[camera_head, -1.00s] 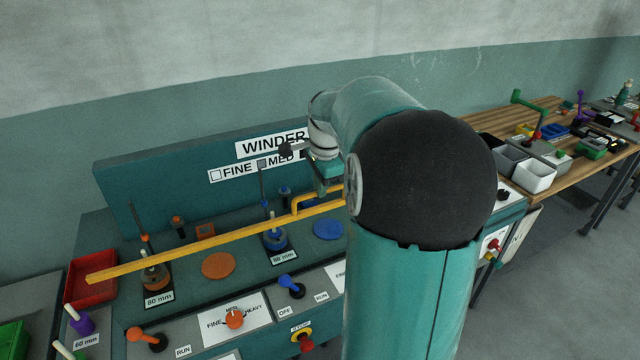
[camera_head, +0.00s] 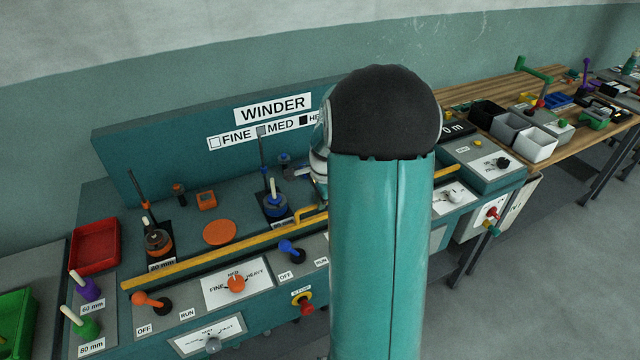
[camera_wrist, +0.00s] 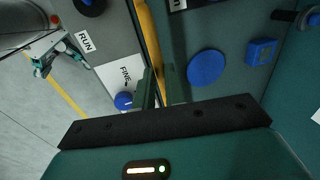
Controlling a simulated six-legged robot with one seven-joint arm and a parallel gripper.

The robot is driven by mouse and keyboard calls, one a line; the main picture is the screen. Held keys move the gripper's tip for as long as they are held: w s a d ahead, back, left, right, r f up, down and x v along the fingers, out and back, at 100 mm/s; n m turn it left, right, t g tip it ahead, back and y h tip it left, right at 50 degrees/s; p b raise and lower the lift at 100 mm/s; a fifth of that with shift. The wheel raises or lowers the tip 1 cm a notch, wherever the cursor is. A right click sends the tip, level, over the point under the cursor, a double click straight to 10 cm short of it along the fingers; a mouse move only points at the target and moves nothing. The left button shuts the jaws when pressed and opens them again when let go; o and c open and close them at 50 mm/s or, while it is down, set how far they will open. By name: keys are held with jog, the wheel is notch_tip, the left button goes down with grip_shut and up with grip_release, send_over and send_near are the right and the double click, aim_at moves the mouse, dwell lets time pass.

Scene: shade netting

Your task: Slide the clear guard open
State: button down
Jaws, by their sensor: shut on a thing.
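The guard shows as a long yellow rail (camera_head: 215,253) lying across the front of the winder's deck, with a raised yellow handle (camera_head: 305,214) near its right part. I cannot make out its clear pane. In the wrist view the yellow rail (camera_wrist: 149,38) runs down between my fingers. My gripper (camera_wrist: 160,86) is shut on the yellow part of the guard, though the exact contact is partly hidden by the fingers.
The winder panel (camera_head: 125,155) stands behind the deck. Orange knobs and levers (camera_head: 235,284) and a blue lever (camera_head: 290,249) sit just in front of the rail. Spindles (camera_head: 157,240) stand behind it. A red tray (camera_head: 95,246) is at left, a bench with bins (camera_head: 538,147) at right.

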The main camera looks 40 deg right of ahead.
jog(key=shift+w+f, duration=0.1)
jog(key=shift+f, duration=0.25)
jog(key=shift+d, duration=0.1)
jog(key=c, duration=1.5)
grip_release()
jog(key=shift+o, duration=0.2)
notch_tip(320, 180, up, 14)
jog(key=s, duration=0.2)
jog(key=shift+s+a+f, duration=0.25)
jog(key=shift+s+a, duration=0.1)
jog(key=shift+a, duration=0.1)
jog(key=shift+a, duration=0.1)
